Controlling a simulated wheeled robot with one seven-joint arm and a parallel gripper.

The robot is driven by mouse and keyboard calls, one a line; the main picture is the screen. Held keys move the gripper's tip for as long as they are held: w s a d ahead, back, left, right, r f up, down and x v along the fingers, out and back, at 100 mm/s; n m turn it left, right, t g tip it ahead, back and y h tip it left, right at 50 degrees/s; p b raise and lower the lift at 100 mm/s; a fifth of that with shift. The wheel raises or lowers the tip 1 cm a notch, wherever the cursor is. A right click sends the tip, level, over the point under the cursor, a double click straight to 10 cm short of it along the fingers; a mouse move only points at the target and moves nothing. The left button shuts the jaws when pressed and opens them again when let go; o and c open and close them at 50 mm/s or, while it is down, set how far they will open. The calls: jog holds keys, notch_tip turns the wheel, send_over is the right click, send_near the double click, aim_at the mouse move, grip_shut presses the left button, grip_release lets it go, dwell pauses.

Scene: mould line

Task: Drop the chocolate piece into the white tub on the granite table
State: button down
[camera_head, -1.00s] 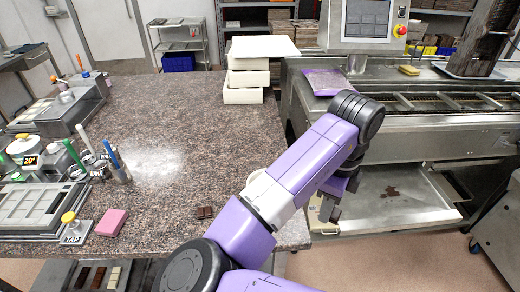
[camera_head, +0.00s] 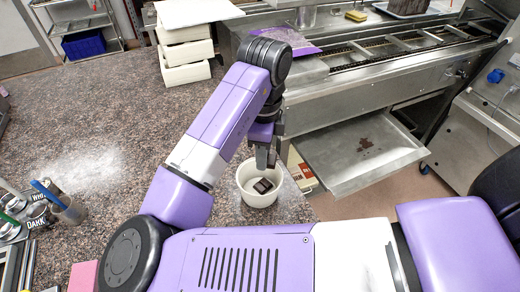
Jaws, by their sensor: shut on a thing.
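The white tub (camera_head: 247,195) stands at the right edge of the speckled granite table (camera_head: 110,150). A dark brown chocolate piece (camera_head: 263,186) shows within the tub's round opening. My gripper (camera_head: 266,166) points down over the tub's back rim, its fingers shut, with the chocolate piece just below the fingertips in the picture. The fingers partly cover the tub's rim. From this angle I cannot tell how high the piece is above the tub's floor.
A stack of white boxes (camera_head: 186,53) stands at the table's back. A steel line with a tray (camera_head: 362,153) lies right of the table, and a cup of pens (camera_head: 66,208) stands at left. My arm hides part of the table.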

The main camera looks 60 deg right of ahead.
notch_tip(320, 180, down, 5)
jog(key=b, duration=0.3)
jog(key=shift+r, duration=0.2)
jog(key=c, duration=0.9)
grip_release()
jog(key=shift+o, duration=0.2)
notch_tip(320, 180, up, 8)
jog(key=shift+f, duration=0.1)
